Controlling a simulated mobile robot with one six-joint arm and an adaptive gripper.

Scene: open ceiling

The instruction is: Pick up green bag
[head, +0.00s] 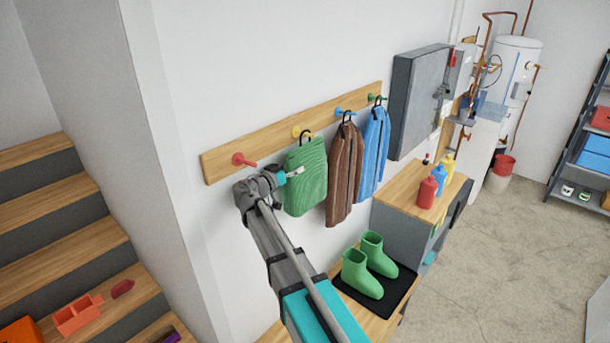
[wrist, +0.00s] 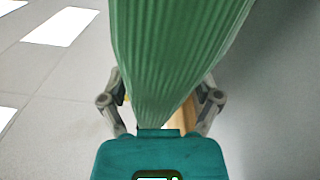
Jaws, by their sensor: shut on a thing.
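The green bag (head: 306,178) is a ribbed bag with a dark hook at its top, on the left of the hanging items, at the yellow peg (head: 301,132) of the wooden rail. My gripper (head: 290,174) is at the bag's left side in the head view. In the wrist view the green bag (wrist: 178,50) fills the middle and narrows between the two fingers of my gripper (wrist: 162,108), which is shut on it. The fingertips are partly hidden by the bag. I cannot tell whether its hook still rests on the peg.
A brown garment (head: 345,175) and a blue one (head: 373,150) hang close to the right. Green boots (head: 362,272) stand on a black tray (head: 398,291) below. Bottles (head: 427,192) stand on a cabinet. Wooden stairs (head: 60,205) are at left. Floor at right is clear.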

